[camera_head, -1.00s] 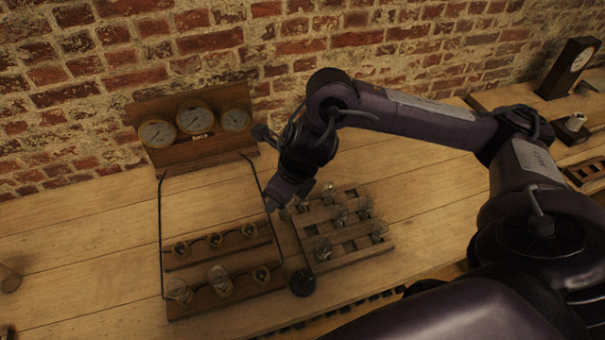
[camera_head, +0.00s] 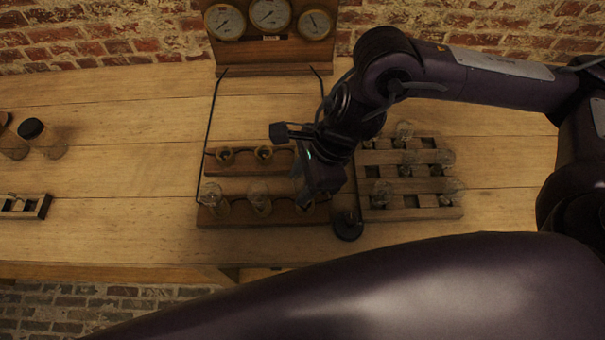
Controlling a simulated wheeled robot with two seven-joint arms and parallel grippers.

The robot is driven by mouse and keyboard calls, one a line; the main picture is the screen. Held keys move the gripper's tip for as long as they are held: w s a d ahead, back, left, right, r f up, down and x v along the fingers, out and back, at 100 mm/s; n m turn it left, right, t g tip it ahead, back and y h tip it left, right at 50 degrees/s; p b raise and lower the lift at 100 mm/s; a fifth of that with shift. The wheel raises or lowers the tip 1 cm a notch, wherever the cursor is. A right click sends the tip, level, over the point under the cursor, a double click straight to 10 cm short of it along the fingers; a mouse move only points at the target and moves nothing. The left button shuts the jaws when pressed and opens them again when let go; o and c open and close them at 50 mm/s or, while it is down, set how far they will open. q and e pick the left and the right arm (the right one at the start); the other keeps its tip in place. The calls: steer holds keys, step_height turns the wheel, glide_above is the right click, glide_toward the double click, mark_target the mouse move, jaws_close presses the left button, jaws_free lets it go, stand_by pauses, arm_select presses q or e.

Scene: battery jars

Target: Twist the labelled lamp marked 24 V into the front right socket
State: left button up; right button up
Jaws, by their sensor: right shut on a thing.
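The wooden socket stand (camera_head: 236,218) has a back row and a front row of sockets. Clear glass lamps stand in the front left (camera_head: 212,198) and front middle (camera_head: 259,199) sockets. My right gripper (camera_head: 313,192) is over the front right end of the stand, pointing down and shut on a lamp (camera_head: 303,205). The lamp is mostly hidden by the fingers, at or just above the front right socket; I cannot tell whether it is seated. The 24 V label cannot be read. My left gripper is out of view.
A slotted wooden rack (camera_head: 428,212) with several glass lamps stands right of the stand. A round black base (camera_head: 347,226) sits between them. A gauge panel (camera_head: 283,60) stands behind. Jars (camera_head: 52,146) and a small tray (camera_head: 40,206) are far left. The table between is clear.

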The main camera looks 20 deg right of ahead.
steer(key=shift+f, duration=0.7)
steer(key=shift+f+b, duration=1.3)
steer(key=shift+b, duration=0.9)
stand_by(0.5)
steer(key=m+t, duration=0.1)
steer(key=m, duration=0.2)
steer(key=shift+r+m+t+h+p, duration=0.1)
steer(key=shift+m+t+h+p, duration=0.35)
steer(key=shift+m, duration=0.75)
steer(key=shift+w+d+m, duration=0.1)
steer(key=shift+w+m, duration=0.05)
steer(key=shift+m, duration=0.35)
